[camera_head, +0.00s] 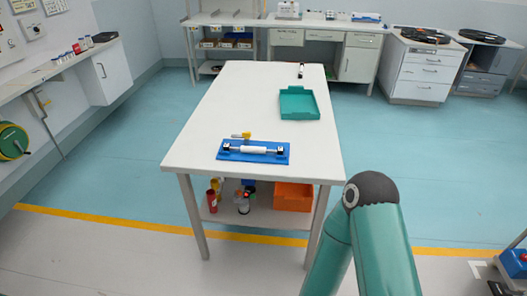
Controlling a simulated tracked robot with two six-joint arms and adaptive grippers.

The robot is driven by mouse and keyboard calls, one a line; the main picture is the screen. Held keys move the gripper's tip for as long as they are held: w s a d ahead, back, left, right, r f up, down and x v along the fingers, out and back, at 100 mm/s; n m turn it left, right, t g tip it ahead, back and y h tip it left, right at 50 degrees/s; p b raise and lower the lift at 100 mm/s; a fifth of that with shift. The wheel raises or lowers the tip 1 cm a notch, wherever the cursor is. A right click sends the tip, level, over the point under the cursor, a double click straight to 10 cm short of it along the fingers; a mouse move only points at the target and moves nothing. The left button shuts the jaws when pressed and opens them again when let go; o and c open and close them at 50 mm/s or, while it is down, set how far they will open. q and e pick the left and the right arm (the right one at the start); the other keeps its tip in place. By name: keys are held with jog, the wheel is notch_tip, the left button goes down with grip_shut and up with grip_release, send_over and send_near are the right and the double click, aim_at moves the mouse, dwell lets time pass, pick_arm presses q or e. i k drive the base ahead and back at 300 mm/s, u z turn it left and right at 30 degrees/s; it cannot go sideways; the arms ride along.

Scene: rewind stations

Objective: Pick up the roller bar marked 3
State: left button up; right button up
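A white roller bar (254,150) with dark ends lies across a blue holder (270,158) near the front edge of the white table (195,135). A yellow piece (246,135) sits at the back of the holder. A small black-and-white item (301,71) stands or lies at the table's far end. No number 3 is legible on any of these. One of my teal arms shows at the lower right, right of the table's front corner, but its gripper is out of view. My other gripper is also out of view.
A teal tray (299,116) sits on the table's right side, apparently empty. The shelf below holds an orange bin (293,195) and several bottles (242,200). A wall bench (62,62) is at left. Cabinets (427,72) line the back. The floor around the table is clear.

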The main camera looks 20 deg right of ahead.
aim_at(226, 147)
jog(key=z, duration=0.4)
jog(key=i, duration=1.05)
jog(key=u, duration=0.35)
